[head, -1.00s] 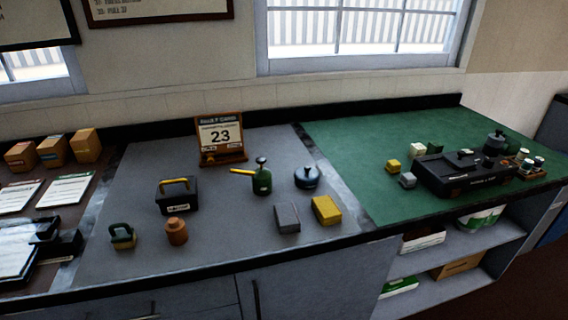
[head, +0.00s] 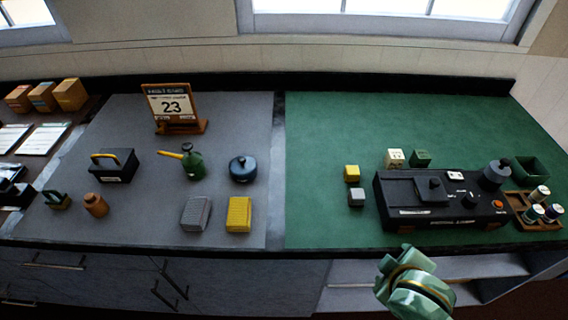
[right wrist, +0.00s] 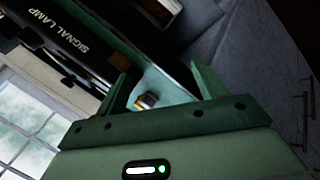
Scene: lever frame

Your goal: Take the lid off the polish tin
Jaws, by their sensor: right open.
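A dark blue round tin with a small knob on top (head: 243,169), which looks like the polish tin, stands upright on the grey mat in the head view. Its lid appears to be on. My right gripper (right wrist: 160,82) shows in the right wrist view with its two green fingers spread apart and nothing visible held between them. A green part of my right arm shows at the bottom of the head view, in front of the counter and well to the right of the tin. My left gripper is not in view.
A yellow block (head: 239,214) and a grey block (head: 196,212) lie in front of the tin. A green oil can (head: 193,165) stands to its left. A black signal lamp box (head: 400,213) stands on the green mat (head: 315,140), whose left part is clear.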

